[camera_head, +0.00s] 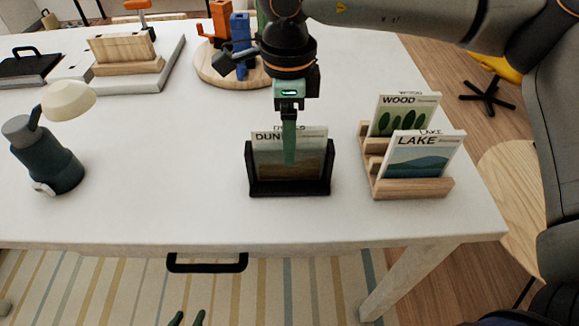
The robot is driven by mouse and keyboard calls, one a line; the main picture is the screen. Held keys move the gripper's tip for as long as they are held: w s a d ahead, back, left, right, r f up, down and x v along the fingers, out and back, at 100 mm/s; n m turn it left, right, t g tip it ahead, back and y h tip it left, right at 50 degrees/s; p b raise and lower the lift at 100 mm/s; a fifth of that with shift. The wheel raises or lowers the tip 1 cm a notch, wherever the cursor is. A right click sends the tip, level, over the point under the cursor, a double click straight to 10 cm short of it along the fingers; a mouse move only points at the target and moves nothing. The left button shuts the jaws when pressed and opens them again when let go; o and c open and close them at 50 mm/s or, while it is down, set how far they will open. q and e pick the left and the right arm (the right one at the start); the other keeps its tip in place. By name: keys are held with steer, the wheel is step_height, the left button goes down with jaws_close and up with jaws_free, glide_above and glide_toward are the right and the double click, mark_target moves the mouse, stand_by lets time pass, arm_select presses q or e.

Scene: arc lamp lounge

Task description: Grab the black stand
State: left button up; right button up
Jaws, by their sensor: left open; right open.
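The black stand (290,188) is on the white table near its front edge. It holds upright a card or booklet (262,160) whose title begins "DUN". My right gripper (289,160) hangs down from above, in front of the booklet in this view. Its fingers are seen edge-on, line up as one and hide part of the booklet. It is open, and I cannot tell whether it touches the booklet or stand. My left gripper (186,318) shows only its two dark green fingertips at the bottom edge, apart and empty, below the table.
A wooden rack (415,189) with LAKE (423,157) and WOOD (403,115) booklets stands to the right. A dark teal lamp-like object (52,163) is at left. A black drawer handle (207,263) juts out below the table edge.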

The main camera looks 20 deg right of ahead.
steer(key=f, duration=0.5)
steer(key=shift+s+f, duration=0.2)
steer(key=shift+f, duration=0.15)
jaws_close()
stand_by(0.3)
steer(key=shift+r, duration=0.1)
stand_by(0.8)
